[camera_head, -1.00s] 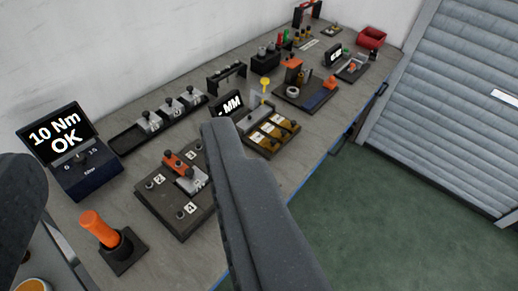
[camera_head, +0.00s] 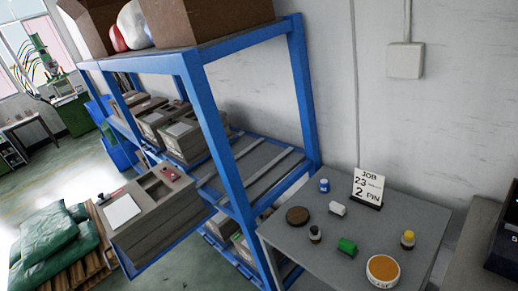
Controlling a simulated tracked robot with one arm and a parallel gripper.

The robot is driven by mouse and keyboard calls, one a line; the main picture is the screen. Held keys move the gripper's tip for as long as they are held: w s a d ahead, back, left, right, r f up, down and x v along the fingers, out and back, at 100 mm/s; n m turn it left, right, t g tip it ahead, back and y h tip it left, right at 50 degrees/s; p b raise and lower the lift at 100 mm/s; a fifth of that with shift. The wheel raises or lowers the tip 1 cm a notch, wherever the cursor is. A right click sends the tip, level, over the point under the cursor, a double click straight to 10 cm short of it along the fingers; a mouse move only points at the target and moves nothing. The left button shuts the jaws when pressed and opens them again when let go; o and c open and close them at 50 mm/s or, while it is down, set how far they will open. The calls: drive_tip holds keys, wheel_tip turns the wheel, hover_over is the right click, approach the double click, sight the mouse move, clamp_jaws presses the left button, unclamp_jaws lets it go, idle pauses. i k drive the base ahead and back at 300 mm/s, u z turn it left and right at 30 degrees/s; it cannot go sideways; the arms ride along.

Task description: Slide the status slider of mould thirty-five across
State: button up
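A blue rack (camera_head: 205,125) stands left of centre with several grey-brown box-shaped moulds on it. One mould (camera_head: 165,225) sits further out at the rack's front, on what looks like a pulled-out shelf. It has a white plate (camera_head: 122,211), recesses and small red parts (camera_head: 172,172) on top. More moulds (camera_head: 178,136) stand on the shelf behind it. No mould number is readable, so I cannot tell which is thirty-five. I cannot make out a status slider for certain. My gripper is not in view.
A grey table (camera_head: 325,250) at the right holds a JOB 23, 2 PIN card (camera_head: 367,187), a green block (camera_head: 347,246), a round orange-filled tub (camera_head: 382,269) and small jars. Green sacks (camera_head: 48,245) lie on a pallet at the left. Green floor (camera_head: 80,160) is open beyond.

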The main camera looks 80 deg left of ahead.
sight(103, 200)
drive_tip(key=u, duration=0.7)
drive_tip(key=i, duration=0.1)
drive_tip(key=u, duration=2.55)
drive_tip(key=k, duration=0.9)
drive_tip(key=u, duration=0.2)
drive_tip(key=i, duration=0.9)
drive_tip(key=z, duration=0.05)
